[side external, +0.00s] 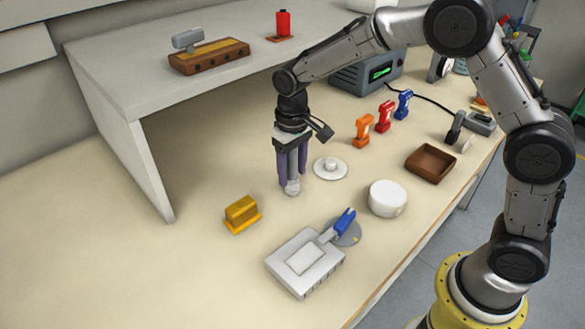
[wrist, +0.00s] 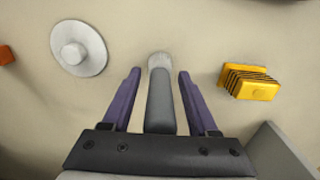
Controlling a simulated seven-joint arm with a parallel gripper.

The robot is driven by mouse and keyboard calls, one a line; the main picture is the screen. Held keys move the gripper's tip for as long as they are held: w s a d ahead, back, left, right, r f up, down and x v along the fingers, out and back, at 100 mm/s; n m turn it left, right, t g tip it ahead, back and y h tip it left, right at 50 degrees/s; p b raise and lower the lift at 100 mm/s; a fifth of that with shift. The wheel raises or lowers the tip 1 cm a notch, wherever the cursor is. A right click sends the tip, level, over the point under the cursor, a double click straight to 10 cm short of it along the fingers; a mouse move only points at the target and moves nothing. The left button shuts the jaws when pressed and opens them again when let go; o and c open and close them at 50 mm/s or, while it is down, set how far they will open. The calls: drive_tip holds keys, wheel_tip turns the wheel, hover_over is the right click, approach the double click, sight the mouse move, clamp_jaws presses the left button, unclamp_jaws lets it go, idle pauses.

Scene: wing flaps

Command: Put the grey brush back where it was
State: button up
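The grey brush (side external: 293,187) is under my gripper (side external: 291,178), which points down at the middle of the bench. The brush looks upright, its pale end down at the bench top; I cannot tell for sure that it touches. In the wrist view the grey brush (wrist: 160,95) lies between the two purple fingers of my gripper (wrist: 158,75). A narrow gap shows on each side of it, so the fingers are open around it and not closed on it. The fingers hide part of the handle in the side view.
A yellow block (side external: 241,213) stands left of my gripper, a white lidded disc (side external: 330,168) right. A grey box (side external: 305,262), white round container (side external: 387,198) and brown tray (side external: 431,163) are nearer the front. A raised shelf (side external: 135,75) stands behind, holding a brown block (side external: 208,57).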

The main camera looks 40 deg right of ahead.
drive_tip(key=shift+r, duration=0.1)
wheel_tip(320, 180, up, 12)
drive_tip(key=shift+s+d+r, duration=0.1)
drive_tip(key=shift+s+r, duration=0.05)
drive_tip(key=shift+r, duration=0.1)
drive_tip(key=s+d+r+t, duration=0.2)
drive_tip(key=s+d+r, duration=0.1)
drive_tip(key=s, duration=0.7)
drive_tip(key=s+d+r+t, duration=0.2)
drive_tip(key=s+d+r, duration=0.15)
drive_tip(key=s, duration=0.55)
drive_tip(key=s+d+f+t, duration=0.1)
drive_tip(key=s+f, duration=0.4)
drive_tip(key=s, duration=0.3)
drive_tip(key=shift+s+d+t, duration=0.15)
drive_tip(key=shift+t, duration=0.15)
